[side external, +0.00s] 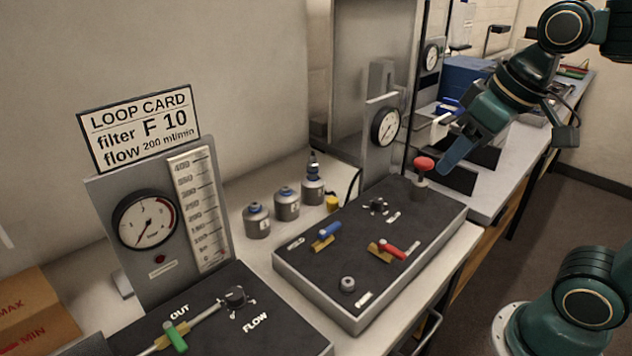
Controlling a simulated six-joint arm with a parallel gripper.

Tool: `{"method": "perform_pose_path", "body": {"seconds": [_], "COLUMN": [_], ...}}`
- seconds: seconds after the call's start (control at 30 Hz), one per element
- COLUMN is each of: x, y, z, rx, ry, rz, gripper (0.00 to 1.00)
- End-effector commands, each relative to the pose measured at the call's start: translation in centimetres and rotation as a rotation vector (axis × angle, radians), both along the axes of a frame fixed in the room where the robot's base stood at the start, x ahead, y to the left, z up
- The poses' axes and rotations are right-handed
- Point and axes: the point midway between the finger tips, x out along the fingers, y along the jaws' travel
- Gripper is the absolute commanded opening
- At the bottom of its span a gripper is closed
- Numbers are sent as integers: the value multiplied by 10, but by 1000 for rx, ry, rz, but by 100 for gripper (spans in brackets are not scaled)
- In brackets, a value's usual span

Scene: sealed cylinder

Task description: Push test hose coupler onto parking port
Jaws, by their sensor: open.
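My gripper (449,143) is at the upper right, above the back right of the black-topped panel (310,262). Its two fingers are apart, with nothing seen between them. A small yellow piece (332,203) stands behind the panel's back edge, beside a thin black hose (356,184); it may be the test hose coupler, but it is too small to be sure. A round metal fitting (347,284) sits at the panel's front corner; I cannot tell whether it is the parking port. My gripper is well apart from both.
The panel carries a blue lever (327,234), a red lever (390,250), a black knob (377,206) and a red mushroom knob (424,164). Several metal canisters (286,204) stand behind it. A gauge board (150,225) with a loop card (139,127) is left.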

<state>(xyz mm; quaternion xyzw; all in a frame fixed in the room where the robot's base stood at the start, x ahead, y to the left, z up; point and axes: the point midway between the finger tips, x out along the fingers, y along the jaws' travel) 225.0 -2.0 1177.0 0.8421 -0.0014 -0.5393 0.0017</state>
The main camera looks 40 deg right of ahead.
Motion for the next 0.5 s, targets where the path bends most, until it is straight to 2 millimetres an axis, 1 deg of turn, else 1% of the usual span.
{"method": "perform_pose_path", "body": {"seconds": [0.03,0.2,0.5], "x": [9,37,88], "y": [-1,-2,-7], "z": [4,16,30], "rx": [-1,-2,-4], "ry": [11,44,101], "rz": [0,-1,-3], "gripper": [49,49,49]}}
